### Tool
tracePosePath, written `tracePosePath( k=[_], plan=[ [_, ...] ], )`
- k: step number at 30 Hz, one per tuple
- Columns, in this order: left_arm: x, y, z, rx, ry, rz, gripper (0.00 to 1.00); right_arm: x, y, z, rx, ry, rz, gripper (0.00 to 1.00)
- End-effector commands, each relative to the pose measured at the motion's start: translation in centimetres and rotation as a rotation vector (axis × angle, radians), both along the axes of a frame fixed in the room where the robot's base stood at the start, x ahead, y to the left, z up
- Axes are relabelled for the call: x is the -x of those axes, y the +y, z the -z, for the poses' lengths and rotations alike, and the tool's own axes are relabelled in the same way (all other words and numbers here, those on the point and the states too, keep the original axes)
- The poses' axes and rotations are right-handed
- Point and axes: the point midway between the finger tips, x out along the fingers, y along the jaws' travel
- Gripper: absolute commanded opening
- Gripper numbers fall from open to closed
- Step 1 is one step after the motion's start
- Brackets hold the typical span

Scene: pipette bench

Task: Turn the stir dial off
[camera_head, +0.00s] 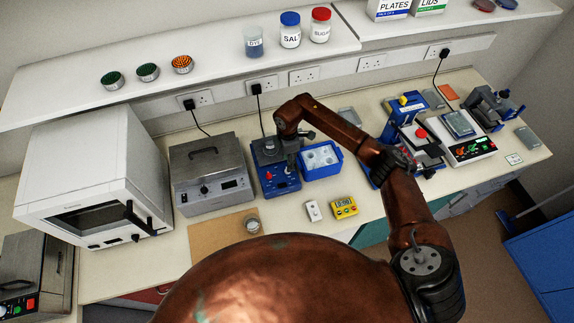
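A blue bench unit (268,186) with small controls on its front stands at the middle of the bench, and a red knob or light (268,176) shows on it. I take this unit to be the stirrer, but I cannot tell which control is the stir dial or how it is set. My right gripper (291,166) points down at the unit's right front, close to its controls. Its fingers are small and dark, so I cannot tell whether they touch anything or are open. My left gripper is not in view.
A blue tray (322,172) with clear vessels sits close right of the unit. A grey metal bath (209,170) stands to its left. A yellow timer (344,207), a white remote-like item (312,210) and a small jar (252,224) lie in front. A shelf (210,85) overhangs behind.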

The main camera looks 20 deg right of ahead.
Motion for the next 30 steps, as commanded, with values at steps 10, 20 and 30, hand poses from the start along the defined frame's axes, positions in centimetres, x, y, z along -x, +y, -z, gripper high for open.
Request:
tracePosePath(
  k=[10,20,30],
  plan=[
    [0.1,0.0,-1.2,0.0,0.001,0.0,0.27,0.0,0.3,4.4,-0.004,0.0,-0.004,0.35],
    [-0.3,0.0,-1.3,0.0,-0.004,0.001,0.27,0.0,0.3,4.9,-0.005,-0.001,-0.006,0.35],
    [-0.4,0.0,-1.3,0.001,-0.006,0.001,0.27,0.0,0.3,4.8,-0.005,-0.001,-0.006,0.13]
  ],
)
